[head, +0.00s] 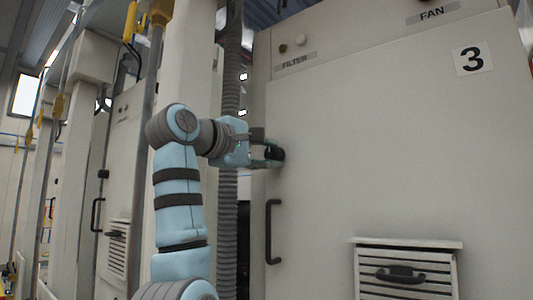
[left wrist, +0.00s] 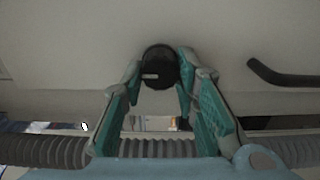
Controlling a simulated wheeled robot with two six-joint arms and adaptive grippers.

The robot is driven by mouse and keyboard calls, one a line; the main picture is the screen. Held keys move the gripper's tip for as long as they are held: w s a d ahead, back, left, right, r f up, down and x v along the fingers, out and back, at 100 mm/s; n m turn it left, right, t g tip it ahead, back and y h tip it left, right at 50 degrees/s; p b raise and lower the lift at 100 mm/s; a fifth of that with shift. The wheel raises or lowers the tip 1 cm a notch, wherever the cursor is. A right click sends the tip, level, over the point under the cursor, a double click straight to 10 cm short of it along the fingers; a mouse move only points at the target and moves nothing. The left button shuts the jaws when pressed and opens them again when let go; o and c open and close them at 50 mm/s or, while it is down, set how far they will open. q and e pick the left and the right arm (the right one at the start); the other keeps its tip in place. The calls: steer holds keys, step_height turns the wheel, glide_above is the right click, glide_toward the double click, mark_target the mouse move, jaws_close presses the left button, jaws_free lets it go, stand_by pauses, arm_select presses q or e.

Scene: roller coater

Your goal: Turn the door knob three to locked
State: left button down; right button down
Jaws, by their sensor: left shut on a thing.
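The round black door knob (head: 279,154) sits on the pale door (head: 360,140) of the cabinet marked 3, near the door's left edge. My left gripper (head: 270,153) comes in from the left and is shut on the knob. In the left wrist view the knob (left wrist: 160,66) lies between the two teal fingertips (left wrist: 161,72), which hold it from both sides. A short pale line shows on the knob's face, about level in that view. The fingers partly hide the knob in the head view. My right gripper is not in view.
A black door handle (head: 271,232) stands upright below the knob; it also shows in the left wrist view (left wrist: 282,76). A louvred vent (head: 405,245) with a black handle juts out lower right. A ribbed grey hose (head: 229,235) runs behind my left arm.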

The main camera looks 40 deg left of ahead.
arm_select(q)
steer(key=shift+r, duration=0.1)
steer(key=c, duration=1.5)
jaws_free()
steer(key=shift+o, duration=1.3)
steer(key=shift+w, duration=0.15)
steer(key=s, duration=0.7)
steer(key=shift+s+d, duration=0.15)
steer(key=shift+s, duration=0.2)
steer(key=shift+w, duration=0.2)
